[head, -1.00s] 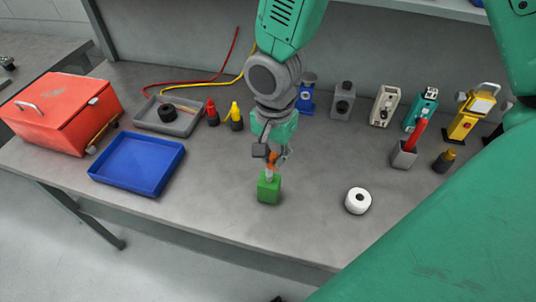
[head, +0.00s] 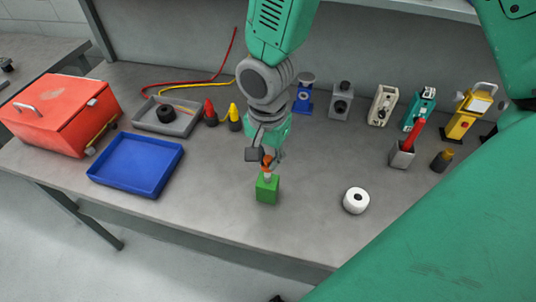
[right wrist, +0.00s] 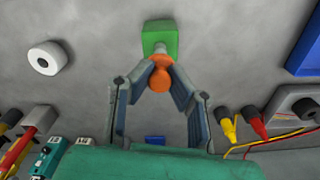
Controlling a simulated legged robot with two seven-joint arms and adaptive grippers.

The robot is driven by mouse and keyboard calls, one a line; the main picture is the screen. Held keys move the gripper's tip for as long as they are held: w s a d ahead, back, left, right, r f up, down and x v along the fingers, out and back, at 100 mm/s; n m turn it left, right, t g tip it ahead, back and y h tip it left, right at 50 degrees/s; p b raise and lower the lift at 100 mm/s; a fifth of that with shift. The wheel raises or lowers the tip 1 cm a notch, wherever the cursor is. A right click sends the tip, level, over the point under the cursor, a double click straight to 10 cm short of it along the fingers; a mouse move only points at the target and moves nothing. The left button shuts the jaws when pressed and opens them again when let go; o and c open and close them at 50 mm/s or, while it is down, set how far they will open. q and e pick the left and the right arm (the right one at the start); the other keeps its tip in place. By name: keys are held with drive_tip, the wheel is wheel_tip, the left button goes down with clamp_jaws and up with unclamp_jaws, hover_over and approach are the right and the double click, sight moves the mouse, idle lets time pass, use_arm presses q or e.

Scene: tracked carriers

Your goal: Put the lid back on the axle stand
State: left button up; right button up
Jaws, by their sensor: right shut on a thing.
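A green block (head: 267,190) with a short pale post (head: 267,174) stands upright on the bench near its front edge. I take it to be the axle stand; it also shows in the right wrist view (right wrist: 158,35). My right gripper (head: 267,161) is just above it, pointing down. In the right wrist view, its fingertips (right wrist: 158,68) are shut on a rounded orange piece (right wrist: 160,78), seemingly the lid. The orange piece lines up closely with the post. I cannot tell whether they touch. My left gripper is not in view.
A blue tray (head: 110,182), red toolbox (head: 60,112) and grey tray (head: 148,127) are to the left. A white roll (head: 348,208) lies to the right. Several devices line the back, including a yellow one (head: 461,126). The bench around the green block is clear.

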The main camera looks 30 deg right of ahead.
drive_tip(key=shift+a, duration=0.25)
drive_tip(key=shift+d, duration=0.3)
idle(0.4)
drive_tip(key=o, duration=1.3)
drive_tip(key=shift+r+p, duration=2.6)
drive_tip(key=shift+p, duration=0.25)
drive_tip(key=shift+r+p, duration=0.65)
drive_tip(key=shift+r, duration=0.25)
